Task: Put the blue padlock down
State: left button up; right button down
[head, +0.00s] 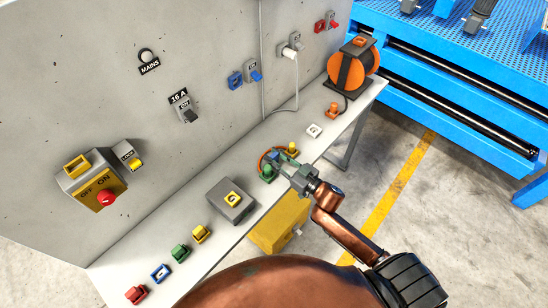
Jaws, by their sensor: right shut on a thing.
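My right gripper (288,166) is shut over the bench, near its front edge. A small blue thing at its fingertips looks like the blue padlock (274,156); the fingers hide most of it. It is close beside a green plug-like piece (267,171) and an orange cable loop (263,157). I cannot tell whether the padlock touches the bench. A flat blue square with a pale middle (160,273) lies on the bench at the lower left, between a red padlock (136,294) and a green padlock (180,252). My left gripper is out of view.
The narrow white bench (255,150) runs along a grey wall panel. A yellow padlock (201,234), a grey box (231,201), a yellow piece (293,149), a white square (314,130), an orange plug (332,110) and a cable reel (371,61) stand on it. A yellow box (280,228) is below.

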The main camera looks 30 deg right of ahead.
jog(key=shift+f, duration=0.15)
jog(key=c, duration=1.9)
grip_release()
jog(key=v, duration=1.2)
jog(key=shift+r+p, duration=0.2)
jog(key=shift+p, duration=0.2)
